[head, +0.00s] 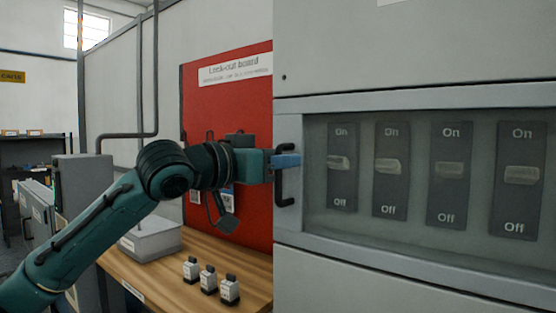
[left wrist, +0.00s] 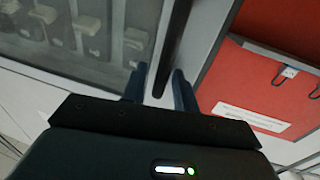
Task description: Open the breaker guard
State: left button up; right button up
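The breaker guard (head: 413,255) is a see-through panel in a grey frame on the grey cabinet front, seen at the right of the head view. It lies flat over the switches and looks closed. Its black handle (head: 279,201) is an upright bar on the frame's left side. My left gripper (head: 287,161) is at this handle. In the left wrist view the dark handle (left wrist: 177,40) runs down between the two blue fingers of my left gripper (left wrist: 160,78). The fingers are apart, with a gap seen on each side of the bar. My right gripper is not in view.
Several breaker switches (head: 388,166) sit behind the guard. A red lock-out board (head: 225,100) hangs left of the cabinet. Below it, a wooden bench (head: 185,268) bears small padlock-like blocks (head: 208,280) and a grey box (head: 150,241). The space before the guard looks clear.

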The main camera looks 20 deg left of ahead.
pick_arm(q)
jog(key=shift+c, duration=0.2)
grip_shut()
jog(key=shift+s, duration=0.15)
